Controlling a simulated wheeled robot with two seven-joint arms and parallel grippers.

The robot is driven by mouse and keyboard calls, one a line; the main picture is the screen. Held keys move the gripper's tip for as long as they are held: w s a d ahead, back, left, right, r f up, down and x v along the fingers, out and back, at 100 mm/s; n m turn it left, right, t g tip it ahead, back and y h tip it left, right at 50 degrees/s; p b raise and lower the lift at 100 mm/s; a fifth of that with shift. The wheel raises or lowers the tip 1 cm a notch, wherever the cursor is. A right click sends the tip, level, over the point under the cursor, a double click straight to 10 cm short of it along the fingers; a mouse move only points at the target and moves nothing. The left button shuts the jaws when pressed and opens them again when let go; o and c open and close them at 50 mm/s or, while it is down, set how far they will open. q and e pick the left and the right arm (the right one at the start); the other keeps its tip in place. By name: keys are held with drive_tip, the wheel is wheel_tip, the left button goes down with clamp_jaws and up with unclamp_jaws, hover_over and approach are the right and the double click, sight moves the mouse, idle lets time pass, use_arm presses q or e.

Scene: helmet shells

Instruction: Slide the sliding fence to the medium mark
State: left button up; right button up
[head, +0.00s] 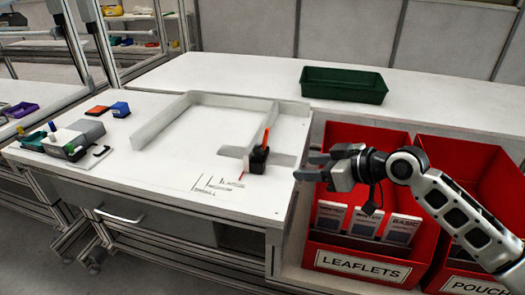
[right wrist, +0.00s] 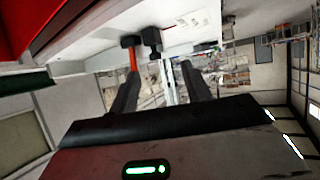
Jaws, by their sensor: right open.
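The sliding fence's black block (head: 257,160) stands on the white worktop, with an upright orange lever and a thin red pointer at its lower left. It sits by the low white walls. Printed size lines (head: 217,184) lie to its lower left; "SMALL" is readable, the other words are too small to read surely. My right gripper (head: 311,167) is open and empty, to the right of the block and apart from it, near the worktop's right edge. In the right wrist view the orange lever (right wrist: 133,58) and black parts show beyond the open fingers (right wrist: 163,68). My left gripper is not in view.
Red bins marked LEAFLETS (head: 362,262) and POUCH (head: 470,285) stand below my right arm. A green tray (head: 344,84) is at the back. A grey device (head: 75,138) and a blue box (head: 120,109) are at the left.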

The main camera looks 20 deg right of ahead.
sight(258, 150)
drive_tip(key=shift+t, duration=0.5)
drive_tip(key=r+x, duration=0.1)
drive_tip(key=x, duration=0.4)
drive_tip(key=w+x, duration=0.1)
drive_tip(key=x, duration=0.4)
drive_tip(key=r+x, duration=0.1)
drive_tip(key=x, duration=0.4)
drive_tip(key=shift+w+d+r+p, duration=0.25)
drive_tip(key=shift+w+d+p, duration=0.05)
drive_tip(key=shift+w+p, duration=0.15)
